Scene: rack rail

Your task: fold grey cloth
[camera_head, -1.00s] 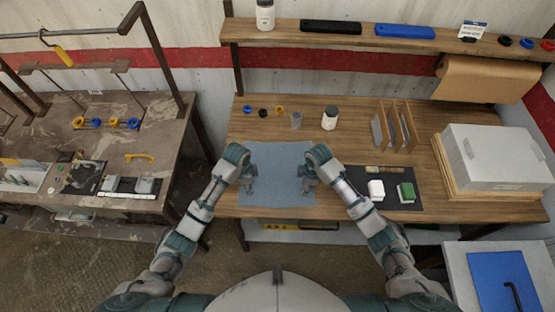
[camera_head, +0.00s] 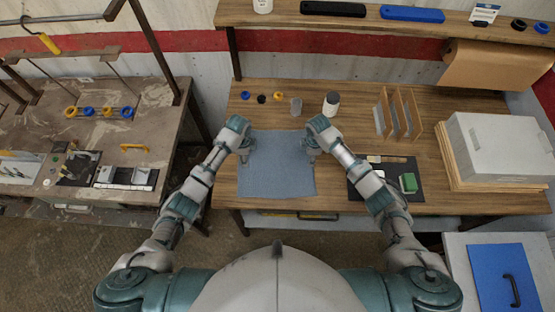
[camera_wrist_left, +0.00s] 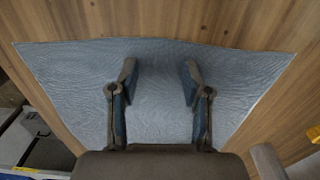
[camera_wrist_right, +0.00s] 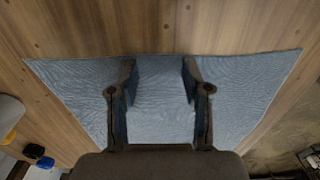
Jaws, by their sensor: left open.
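The grey-blue cloth (camera_head: 277,170) lies flat and spread out at the front of the wooden bench, its near edge by the bench's front edge. My left gripper (camera_head: 245,155) is over the cloth's far left part. My right gripper (camera_head: 312,156) is over its far right part. In the left wrist view, the left fingers (camera_wrist_left: 160,70) are apart above the cloth (camera_wrist_left: 75,75). In the right wrist view, the right fingers (camera_wrist_right: 160,70) are also apart, with flat cloth (camera_wrist_right: 245,90) between and around them. Whether the fingertips touch the cloth cannot be told.
A dark mat (camera_head: 418,196) with a green-topped block (camera_head: 408,182) lies right of the cloth. Behind it stand upright wooden dividers (camera_head: 399,114). A white bottle (camera_head: 331,104), a clear cup (camera_head: 296,107) and small rings stand behind the cloth. A grey box (camera_head: 498,148) is at right.

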